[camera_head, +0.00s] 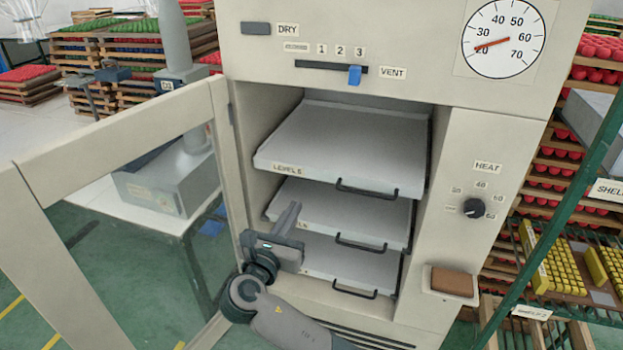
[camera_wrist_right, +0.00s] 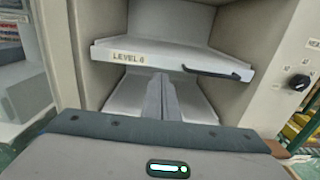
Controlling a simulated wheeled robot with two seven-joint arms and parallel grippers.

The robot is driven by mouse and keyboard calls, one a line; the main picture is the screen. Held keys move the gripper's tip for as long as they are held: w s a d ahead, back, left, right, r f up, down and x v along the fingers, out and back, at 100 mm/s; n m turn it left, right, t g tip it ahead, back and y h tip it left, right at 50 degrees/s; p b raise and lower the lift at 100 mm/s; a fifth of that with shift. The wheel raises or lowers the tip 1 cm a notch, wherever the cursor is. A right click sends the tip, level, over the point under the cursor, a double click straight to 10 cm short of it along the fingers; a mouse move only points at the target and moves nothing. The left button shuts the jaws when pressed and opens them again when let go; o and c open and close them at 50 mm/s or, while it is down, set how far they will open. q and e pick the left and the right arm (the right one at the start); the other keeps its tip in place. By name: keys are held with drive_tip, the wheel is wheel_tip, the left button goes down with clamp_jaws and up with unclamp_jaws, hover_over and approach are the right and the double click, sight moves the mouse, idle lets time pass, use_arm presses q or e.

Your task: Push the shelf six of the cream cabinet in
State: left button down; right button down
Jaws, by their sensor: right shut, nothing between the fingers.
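The cream cabinet (camera_head: 480,150) stands open in front of me in the head view. Its top shelf is shelf six (camera_head: 345,138), a pale tray with a dark handle on its front right. In the right wrist view shelf six (camera_wrist_right: 140,57) carries a "LEVEL 6" label. My right gripper (camera_head: 294,210) is shut and empty, in front of the lower shelves and below the left part of shelf six's front edge. In the right wrist view its fingers (camera_wrist_right: 162,80) point at the cabinet below the label. Touching cannot be told. My left gripper is not in view.
Two more handled shelves, the middle one (camera_head: 335,212) and the bottom one (camera_head: 345,262), sit below. The glass door (camera_head: 120,120) hangs open on the left. A green rack (camera_head: 570,200) stands close on the right. A brown block (camera_head: 452,281) sits on the cabinet's right front.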

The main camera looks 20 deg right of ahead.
drive_tip(key=shift+w+d, duration=0.1)
drive_tip(key=shift+w, duration=0.05)
drive_tip(key=p, duration=0.5)
approach(317, 170)
drive_tip(key=x, duration=0.5)
drive_tip(key=shift+w+f, duration=0.25)
drive_tip(key=shift+w, duration=0.05)
drive_tip(key=shift+w+d+f, duration=0.1)
drive_tip(key=shift+w+d, duration=0.1)
drive_tip(key=shift+w, duration=0.25)
drive_tip(key=shift+d, duration=0.1)
drive_tip(key=b+x, duration=0.1)
drive_tip(key=x, duration=0.3)
drive_tip(key=shift+w+d, duration=0.15)
drive_tip(key=shift+r, duration=0.2)
drive_tip(key=shift+r, duration=0.1)
